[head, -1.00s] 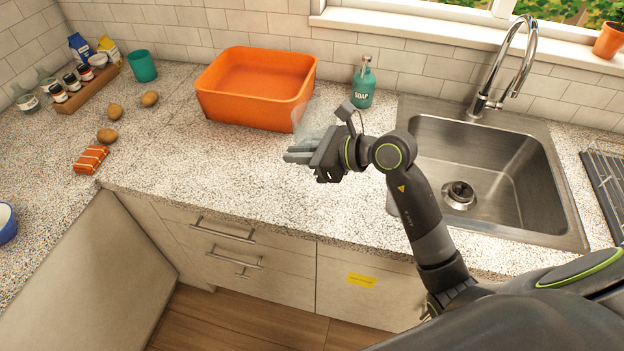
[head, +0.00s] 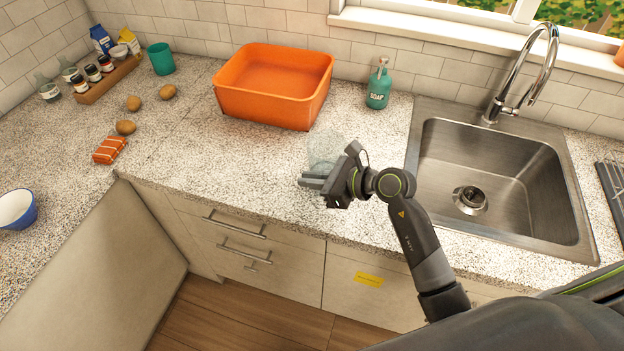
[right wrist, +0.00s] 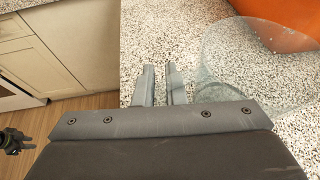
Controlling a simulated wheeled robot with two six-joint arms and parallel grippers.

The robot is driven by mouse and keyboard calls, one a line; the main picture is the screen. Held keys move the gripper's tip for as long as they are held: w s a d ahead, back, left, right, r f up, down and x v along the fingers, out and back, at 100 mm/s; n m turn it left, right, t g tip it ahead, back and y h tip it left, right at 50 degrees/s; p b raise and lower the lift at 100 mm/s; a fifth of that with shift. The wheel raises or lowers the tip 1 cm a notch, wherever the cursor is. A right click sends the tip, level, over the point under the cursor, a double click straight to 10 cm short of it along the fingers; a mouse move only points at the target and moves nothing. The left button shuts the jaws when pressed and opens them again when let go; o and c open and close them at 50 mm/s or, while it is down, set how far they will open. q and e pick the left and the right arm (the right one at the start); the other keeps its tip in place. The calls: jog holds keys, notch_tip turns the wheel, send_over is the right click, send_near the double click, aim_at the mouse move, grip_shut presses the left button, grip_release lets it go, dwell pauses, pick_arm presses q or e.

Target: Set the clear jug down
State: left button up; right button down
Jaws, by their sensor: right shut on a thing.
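The clear jug (head: 324,150) is a faint see-through shape over the speckled counter, in front of the orange tub. My right gripper (head: 312,182) is shut on it, at its near side. In the right wrist view the jug (right wrist: 250,65) shows right of the two close fingers (right wrist: 160,84); the exact grip point is hard to make out. I cannot tell whether its base touches the counter. In the right wrist view a small dark part of my left arm (right wrist: 14,140) shows at the left edge; its jaws are unclear.
The orange tub (head: 270,105) stands behind the jug, with the soap bottle (head: 378,85) to its right. The sink (head: 495,180) lies right of my right arm. Counter left of the gripper is clear up to the potatoes (head: 126,127) and striped packet (head: 109,150).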

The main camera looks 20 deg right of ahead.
jog(key=shift+f, duration=0.65)
jog(key=shift+f, duration=0.15)
jog(key=c, duration=1.5)
grip_release()
